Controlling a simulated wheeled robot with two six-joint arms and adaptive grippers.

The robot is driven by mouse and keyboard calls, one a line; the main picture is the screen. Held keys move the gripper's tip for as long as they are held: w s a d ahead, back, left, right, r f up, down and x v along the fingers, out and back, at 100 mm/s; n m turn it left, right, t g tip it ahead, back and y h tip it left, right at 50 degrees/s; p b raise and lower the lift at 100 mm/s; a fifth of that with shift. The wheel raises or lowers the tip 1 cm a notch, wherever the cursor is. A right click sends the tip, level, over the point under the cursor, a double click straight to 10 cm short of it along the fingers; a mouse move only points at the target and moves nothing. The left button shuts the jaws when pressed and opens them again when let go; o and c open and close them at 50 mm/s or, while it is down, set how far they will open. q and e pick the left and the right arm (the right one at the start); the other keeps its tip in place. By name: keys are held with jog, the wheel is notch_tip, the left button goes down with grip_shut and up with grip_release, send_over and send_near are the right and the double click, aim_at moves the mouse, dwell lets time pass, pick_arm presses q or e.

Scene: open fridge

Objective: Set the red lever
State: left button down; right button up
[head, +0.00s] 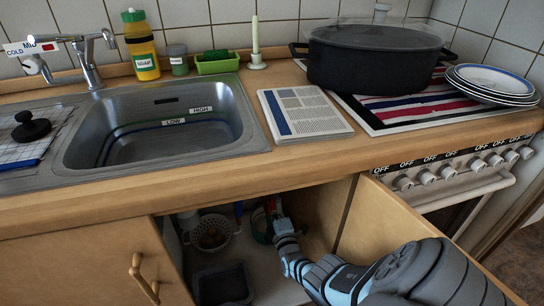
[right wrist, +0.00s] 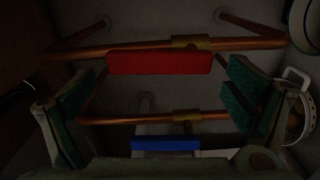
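The red lever (right wrist: 160,62) shows in the right wrist view. It lies lengthwise along the upper copper pipe (right wrist: 72,53), beside a brass fitting. Below it, a blue lever (right wrist: 165,144) lies near a second copper pipe (right wrist: 115,120). My right gripper (right wrist: 158,90) is open, its green-padded fingers wide apart on either side of the red lever's ends in the picture. Nothing is between the pads, and I cannot tell whether they touch the lever. In the head view my right arm reaches into the sink cupboard, with the right gripper (head: 264,220) partly hidden inside. My left gripper is out of view.
The counter edge (head: 270,178) runs above. A colander (head: 212,232) and a dark bin (head: 222,285) are inside at left.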

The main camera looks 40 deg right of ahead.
dwell(0.3)
jog(key=v, duration=1.2)
jog(key=shift+r, duration=0.1)
